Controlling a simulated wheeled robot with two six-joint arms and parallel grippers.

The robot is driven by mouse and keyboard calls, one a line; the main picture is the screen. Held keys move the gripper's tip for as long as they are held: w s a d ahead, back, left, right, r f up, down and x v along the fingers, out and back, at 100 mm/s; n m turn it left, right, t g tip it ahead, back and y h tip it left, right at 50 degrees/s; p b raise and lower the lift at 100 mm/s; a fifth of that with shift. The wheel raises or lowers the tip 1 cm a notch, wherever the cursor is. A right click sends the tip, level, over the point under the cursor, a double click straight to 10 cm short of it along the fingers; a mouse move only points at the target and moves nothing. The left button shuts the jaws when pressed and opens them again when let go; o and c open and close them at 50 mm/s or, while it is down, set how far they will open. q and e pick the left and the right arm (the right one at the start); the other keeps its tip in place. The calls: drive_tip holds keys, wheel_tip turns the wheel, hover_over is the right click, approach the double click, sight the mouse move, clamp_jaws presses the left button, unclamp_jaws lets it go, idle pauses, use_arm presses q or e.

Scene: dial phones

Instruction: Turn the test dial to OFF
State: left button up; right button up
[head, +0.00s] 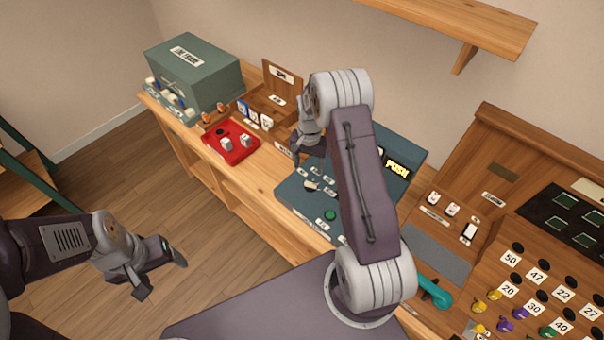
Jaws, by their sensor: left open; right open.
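A teal panel (293,198) lies on the wooden bench, partly hidden behind my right arm. On it a small pale knob (311,186), apparently the test dial, sits among several small white labels. The labels are too small to read, so I cannot tell its setting or which one says OFF. My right gripper (306,152) is open and empty, above the far left corner of the panel, apart from the knob. My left gripper (164,278) is open and empty over the floor at the lower left, far from the panel.
A green button (330,215) and a lit PUSH sign (397,168) are on the panel. A red tray (232,155) with white blocks and a green box (194,70) stand to the left. A wooden board (540,240) with numbered tags and coloured pegs is at the right.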

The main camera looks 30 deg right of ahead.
drive_tip(key=s+d, duration=0.1)
drive_tip(key=s, duration=0.1)
drive_tip(key=p, duration=0.2)
hover_over(311, 183)
drive_tip(key=f, duration=0.4)
drive_tip(key=shift+a+f, duration=0.1)
drive_tip(key=shift+a, duration=0.1)
wheel_tip(311, 183, down, 4)
drive_tip(key=shift+d, duration=0.15)
drive_tip(key=shift+s+f, duration=0.15)
drive_tip(key=shift+f, duration=0.1)
drive_tip(key=shift+c, duration=0.6)
drive_tip(key=shift+w, duration=0.2)
drive_tip(key=c, duration=1.3)
use_arm(q)
drive_tip(key=r, duration=0.1)
drive_tip(key=s+r, duration=0.1)
drive_tip(key=shift+d+r, duration=0.2)
drive_tip(key=shift+r, duration=0.15)
use_arm(e)
drive_tip(key=shift+o, duration=0.2)
